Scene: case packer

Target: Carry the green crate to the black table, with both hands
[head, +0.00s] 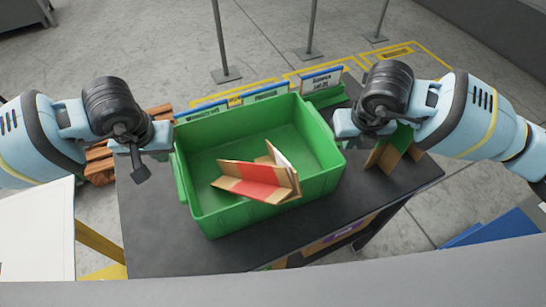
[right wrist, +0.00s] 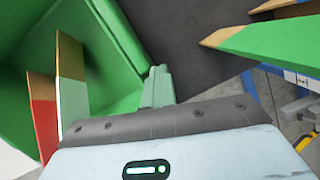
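The green crate (head: 262,208) is over the dark table top (head: 165,245), upright; I cannot tell whether its base touches it. A red and tan folded cardboard piece (head: 250,185) lies inside the crate; it also shows in the right wrist view (right wrist: 45,115). My left gripper (head: 150,150) is at the crate's left rim. My right gripper (head: 346,124) is at the right rim; in the right wrist view a green handle-like part of the crate (right wrist: 158,88) is right at the gripper's edge. The fingers are mostly hidden, so their grip is unclear.
A green and tan cardboard piece (head: 395,148) stands on the table right of the crate. Labelled signs (head: 265,93) line the table's far edge. A wooden pallet (head: 100,160) is at the left, a white surface (head: 38,235) at the lower left. Metal posts (head: 222,45) stand behind.

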